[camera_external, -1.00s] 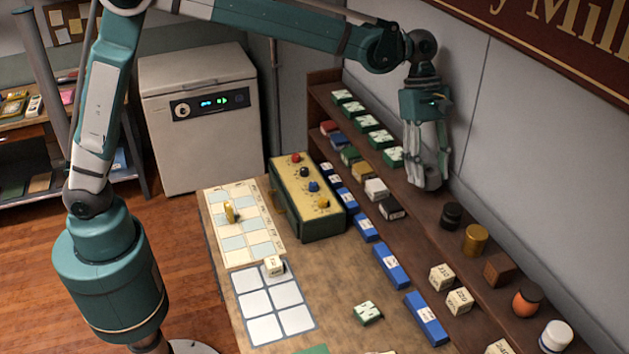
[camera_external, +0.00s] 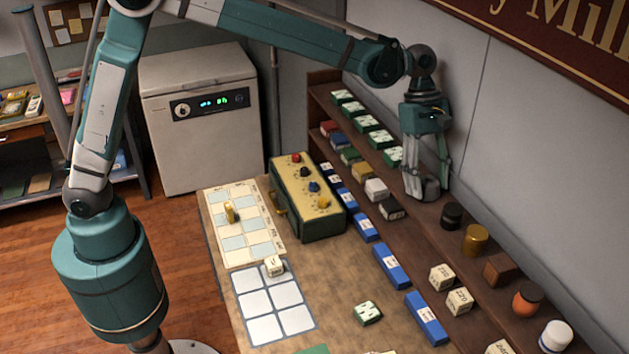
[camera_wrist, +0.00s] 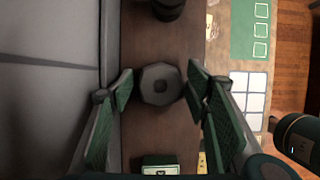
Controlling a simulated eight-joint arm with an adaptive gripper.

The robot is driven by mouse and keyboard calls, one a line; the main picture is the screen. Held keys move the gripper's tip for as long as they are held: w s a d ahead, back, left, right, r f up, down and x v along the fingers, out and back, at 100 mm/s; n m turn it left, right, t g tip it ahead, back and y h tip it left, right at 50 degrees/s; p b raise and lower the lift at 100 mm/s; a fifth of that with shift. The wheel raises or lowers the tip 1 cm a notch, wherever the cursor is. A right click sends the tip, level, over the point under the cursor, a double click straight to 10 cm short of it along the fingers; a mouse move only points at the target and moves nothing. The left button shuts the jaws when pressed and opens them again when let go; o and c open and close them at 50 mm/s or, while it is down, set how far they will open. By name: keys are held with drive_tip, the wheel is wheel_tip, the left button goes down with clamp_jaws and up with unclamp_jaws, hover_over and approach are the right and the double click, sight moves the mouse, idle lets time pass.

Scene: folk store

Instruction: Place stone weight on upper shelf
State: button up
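In the external view my gripper (camera_external: 426,186) is low at the upper shelf (camera_external: 465,203), and the weight (camera_external: 432,189) shows partly behind the fingers. Whether its underside touches the shelf is hidden.
On the upper shelf, green-and-white boxes (camera_external: 382,139) stand to the left and a black jar (camera_external: 452,215) and gold tin (camera_external: 475,239) to the right. The wall is close behind. A lower shelf holds small boxes (camera_external: 391,207). The table carries a control box (camera_external: 300,201).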

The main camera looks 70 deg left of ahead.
drive_tip(key=shift+r, duration=0.1)
drive_tip(key=v, duration=1.2)
idle(0.4)
drive_tip(key=shift+a, duration=0.1)
idle(0.5)
